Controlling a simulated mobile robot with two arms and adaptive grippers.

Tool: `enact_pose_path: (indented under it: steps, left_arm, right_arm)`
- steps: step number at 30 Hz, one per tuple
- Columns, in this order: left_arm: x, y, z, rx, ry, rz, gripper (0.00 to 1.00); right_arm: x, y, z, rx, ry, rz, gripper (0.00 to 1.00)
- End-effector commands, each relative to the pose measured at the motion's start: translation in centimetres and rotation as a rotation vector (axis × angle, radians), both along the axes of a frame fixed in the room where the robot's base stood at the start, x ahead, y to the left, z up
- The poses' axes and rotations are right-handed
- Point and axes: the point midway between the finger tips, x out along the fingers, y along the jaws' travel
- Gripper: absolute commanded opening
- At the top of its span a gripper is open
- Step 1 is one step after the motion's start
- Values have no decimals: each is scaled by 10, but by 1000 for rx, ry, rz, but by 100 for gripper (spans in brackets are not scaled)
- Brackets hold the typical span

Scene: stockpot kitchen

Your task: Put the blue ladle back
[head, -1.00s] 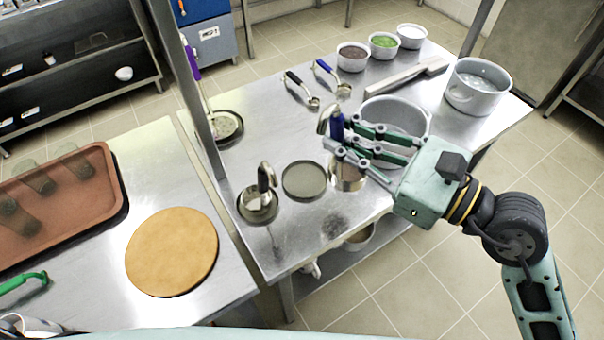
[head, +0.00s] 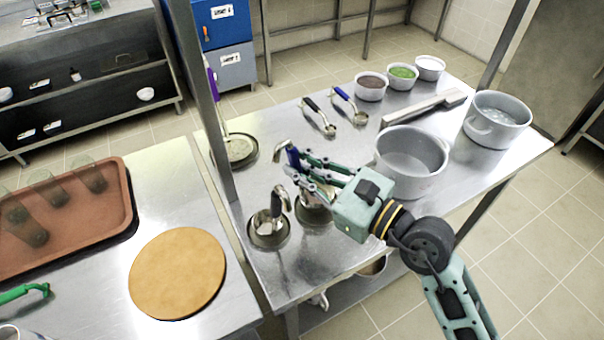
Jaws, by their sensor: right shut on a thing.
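A ladle with a blue handle (head: 293,157) stands upright in my right gripper (head: 304,172), which is shut on its handle. The fingers partly hide it. Its metal bowl (head: 311,195) is low over a dark round dish (head: 313,218); I cannot tell whether they touch. Left of it, a black-handled ladle (head: 276,205) stands upright on another dark round dish (head: 269,239). Another blue-handled ladle (head: 346,100) and a black-handled ladle (head: 315,110) lie farther back on the steel table. My left gripper is not in view.
A large grey pot (head: 412,162) stands right of my gripper, with a water-filled pot (head: 497,120) beyond. Several small bowls (head: 371,87) stand at the back. A purple-handled ladle (head: 212,82) is by the post (head: 205,90). A round board (head: 178,272) lies on the left table.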

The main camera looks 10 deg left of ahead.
Motion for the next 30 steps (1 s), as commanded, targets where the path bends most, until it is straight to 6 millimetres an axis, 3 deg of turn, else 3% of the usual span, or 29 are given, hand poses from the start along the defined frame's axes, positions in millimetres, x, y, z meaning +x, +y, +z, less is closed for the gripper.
enact_pose_path:
  steps: [4,17,18,23,30]
  left_arm:
    - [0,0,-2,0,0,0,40]
    - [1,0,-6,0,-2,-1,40]
    - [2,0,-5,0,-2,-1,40]
    - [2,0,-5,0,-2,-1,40]
    - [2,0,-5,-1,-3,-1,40]
  right_arm:
    - [0,0,-17,1,-1,0,0]
    - [0,0,-24,1,-2,0,0]
    - [0,0,-23,1,-1,0,16]
    - [0,0,-23,0,0,0,30]
    - [0,0,-23,0,0,0,31]
